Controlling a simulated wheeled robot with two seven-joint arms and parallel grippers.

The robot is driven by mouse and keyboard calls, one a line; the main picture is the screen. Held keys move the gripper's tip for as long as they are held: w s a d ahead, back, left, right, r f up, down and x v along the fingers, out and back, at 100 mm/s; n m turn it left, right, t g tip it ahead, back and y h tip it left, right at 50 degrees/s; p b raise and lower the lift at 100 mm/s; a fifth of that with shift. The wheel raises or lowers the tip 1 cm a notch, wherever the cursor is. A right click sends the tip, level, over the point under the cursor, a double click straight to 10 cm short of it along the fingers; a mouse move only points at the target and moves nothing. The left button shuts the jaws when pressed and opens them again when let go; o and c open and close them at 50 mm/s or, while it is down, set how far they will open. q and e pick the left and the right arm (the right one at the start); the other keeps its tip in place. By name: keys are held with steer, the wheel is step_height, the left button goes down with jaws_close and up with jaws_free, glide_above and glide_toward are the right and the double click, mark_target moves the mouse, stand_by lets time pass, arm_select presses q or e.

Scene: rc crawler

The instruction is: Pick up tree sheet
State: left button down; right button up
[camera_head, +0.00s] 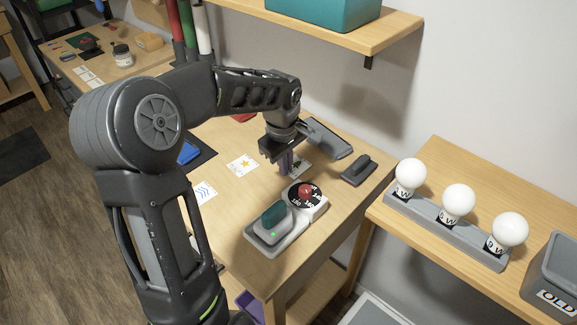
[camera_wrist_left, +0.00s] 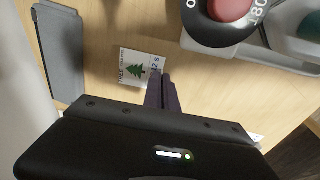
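The tree sheet (camera_wrist_left: 138,66) is a small white card with a green tree and lettering, seen in the left wrist view. In the head view it lies (camera_head: 299,168) partly behind my left gripper. My left gripper (camera_head: 285,164) points down over the table beside the sheet. In the left wrist view its two dark fingers (camera_wrist_left: 163,88) are close together, and their tips overlap the lower right edge of the sheet. I cannot tell whether they touch it, and no sheet shows clearly between them. My right gripper is not in view.
A white dial device with a red knob (camera_head: 306,190) stands close in front of the gripper. A teal-topped block on a grey base (camera_head: 272,228) is nearer. A star card (camera_head: 243,165) and a grey tray (camera_head: 328,138) lie nearby. A shelf (camera_head: 345,27) overhangs the back.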

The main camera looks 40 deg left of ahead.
arm_select(q)
step_height(320, 180, up, 10)
stand_by(0.4)
steer(key=shift+f, duration=0.15)
stand_by(0.4)
